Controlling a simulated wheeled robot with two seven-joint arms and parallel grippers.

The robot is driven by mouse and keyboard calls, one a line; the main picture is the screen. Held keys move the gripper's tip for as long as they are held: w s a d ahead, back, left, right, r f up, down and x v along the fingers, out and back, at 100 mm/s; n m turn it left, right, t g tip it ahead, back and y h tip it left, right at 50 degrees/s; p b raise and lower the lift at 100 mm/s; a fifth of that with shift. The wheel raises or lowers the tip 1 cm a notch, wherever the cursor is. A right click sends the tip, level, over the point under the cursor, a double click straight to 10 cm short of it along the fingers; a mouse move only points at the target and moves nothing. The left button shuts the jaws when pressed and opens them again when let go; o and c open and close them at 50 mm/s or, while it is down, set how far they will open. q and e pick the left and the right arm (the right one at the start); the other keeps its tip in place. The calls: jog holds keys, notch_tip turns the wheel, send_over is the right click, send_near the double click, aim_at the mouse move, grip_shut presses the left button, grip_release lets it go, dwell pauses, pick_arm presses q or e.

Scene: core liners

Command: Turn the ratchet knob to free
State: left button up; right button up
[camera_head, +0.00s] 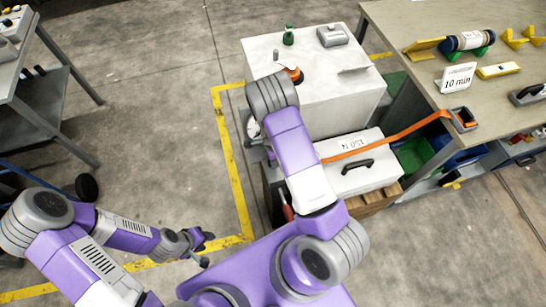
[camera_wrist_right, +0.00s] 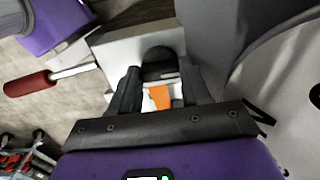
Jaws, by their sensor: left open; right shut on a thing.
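My right gripper (camera_wrist_right: 159,72) is in the right wrist view, its two dark fingers closed around a dark rounded piece (camera_wrist_right: 158,55), which looks like the ratchet knob. The fingers hide its sides, so its setting cannot be read. An orange piece (camera_wrist_right: 160,97) shows between the fingers, nearer the palm. A lever with a red handle (camera_wrist_right: 30,84) sticks out to the left. In the head view my right arm hides its own gripper and the knob. My left gripper (camera_head: 203,246) is open and empty over the floor, away from everything.
A white cabinet (camera_head: 345,105) stands ahead, beside a white box (camera_head: 365,182) marked 150 N. An orange strap (camera_head: 390,138) runs from the box to a dark clamp (camera_head: 462,119) on the right workbench (camera_head: 415,25). A grey table (camera_head: 40,105) stands at left. Floor between is clear.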

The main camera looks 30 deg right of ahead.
jog(key=o, duration=1.1)
jog(key=shift+c, duration=0.2)
jog(key=shift+r, duration=0.1)
jog(key=shift+r+p, duration=0.4)
notch_tip(320, 180, up, 7)
jog(key=p, duration=0.6)
jog(key=shift+s, duration=0.1)
